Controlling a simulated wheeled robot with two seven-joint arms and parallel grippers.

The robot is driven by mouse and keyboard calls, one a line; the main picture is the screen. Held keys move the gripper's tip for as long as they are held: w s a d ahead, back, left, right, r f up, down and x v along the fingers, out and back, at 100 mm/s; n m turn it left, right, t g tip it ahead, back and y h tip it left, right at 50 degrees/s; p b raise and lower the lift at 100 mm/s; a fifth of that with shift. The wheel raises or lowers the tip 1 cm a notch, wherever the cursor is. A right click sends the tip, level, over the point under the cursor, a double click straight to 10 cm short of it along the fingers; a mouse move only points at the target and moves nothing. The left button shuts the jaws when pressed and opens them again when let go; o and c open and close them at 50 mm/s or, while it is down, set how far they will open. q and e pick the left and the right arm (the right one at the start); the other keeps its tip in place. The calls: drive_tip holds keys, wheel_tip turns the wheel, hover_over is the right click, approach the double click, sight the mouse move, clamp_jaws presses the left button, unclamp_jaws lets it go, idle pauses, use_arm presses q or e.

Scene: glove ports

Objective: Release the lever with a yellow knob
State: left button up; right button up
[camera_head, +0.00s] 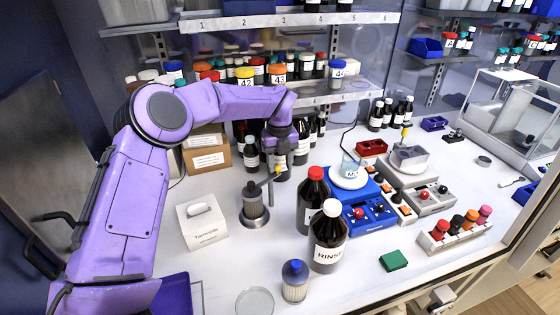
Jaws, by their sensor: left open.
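The lever (266,181) is a short dark arm on top of a grey ribbed cylinder device (254,203) with a round base. It ends in a small yellow knob (278,170) on its right. My left gripper (279,161) points down from my purple arm, close above the knob. It is open, with its fingertips near the knob; whether they touch it I cannot tell. Dark bottles behind the fingers make their outline hard to see. My right gripper does not show.
A white tissue box (202,222) stands left of the device. Brown bottles with red (313,195) and white (329,240) caps stand close on its right. Several small bottles stand behind the gripper. The bench just in front of the device is clear.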

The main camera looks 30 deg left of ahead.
use_arm(q)
drive_tip(key=shift+w, duration=0.15)
drive_tip(key=shift+c, duration=1.2)
drive_tip(key=shift+s+a+r, duration=0.15)
drive_tip(key=shift+s, duration=0.15)
drive_tip(key=c, duration=0.5)
drive_tip(key=shift+s+r, duration=0.15)
drive_tip(key=shift+s, duration=0.05)
clamp_jaws()
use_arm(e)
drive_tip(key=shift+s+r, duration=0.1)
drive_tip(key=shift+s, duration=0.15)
